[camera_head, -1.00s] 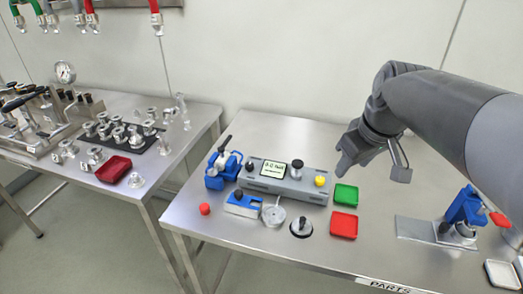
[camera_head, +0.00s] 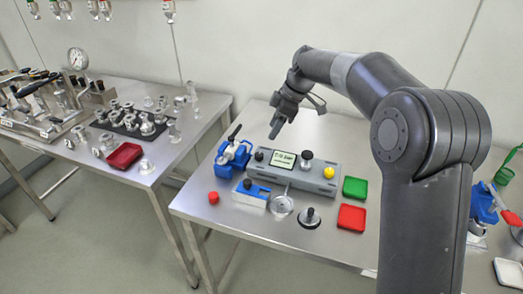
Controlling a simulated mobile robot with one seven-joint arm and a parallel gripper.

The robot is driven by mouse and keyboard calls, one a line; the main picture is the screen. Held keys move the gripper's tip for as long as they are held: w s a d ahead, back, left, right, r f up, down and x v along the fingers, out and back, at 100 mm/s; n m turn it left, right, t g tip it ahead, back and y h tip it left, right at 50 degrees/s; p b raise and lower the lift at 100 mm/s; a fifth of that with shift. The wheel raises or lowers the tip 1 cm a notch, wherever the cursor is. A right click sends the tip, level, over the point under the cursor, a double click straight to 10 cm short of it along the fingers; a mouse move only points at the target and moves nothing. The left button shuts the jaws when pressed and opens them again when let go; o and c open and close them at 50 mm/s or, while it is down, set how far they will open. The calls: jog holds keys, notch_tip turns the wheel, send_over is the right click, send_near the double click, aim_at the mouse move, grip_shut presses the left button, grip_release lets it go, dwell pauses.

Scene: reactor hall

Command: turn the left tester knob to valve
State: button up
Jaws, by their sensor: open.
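The tester (camera_head: 290,182) is a grey box with a small lit display (camera_head: 282,159) on the table. Its left knob (camera_head: 259,156) is small and black, left of the display. A larger dark knob (camera_head: 307,156) stands right of the display, and a yellow button (camera_head: 329,172) sits at the right end. The left knob's pointer and labels are too small to read. My gripper (camera_head: 297,120) is open and empty, above and behind the tester, apart from the knobs. One finger hangs above the display's back edge.
A blue clamp (camera_head: 233,155) with a black lever stands close left of the tester. Green (camera_head: 355,187) and red (camera_head: 351,217) trays lie right.

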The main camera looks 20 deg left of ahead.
aim_at(259, 154)
jog(key=x, duration=1)
jog(key=shift+a+f, duration=0.15)
jog(key=shift+f, duration=0.15)
jog(key=shift+c, duration=0.2)
jog(key=c, duration=0.9)
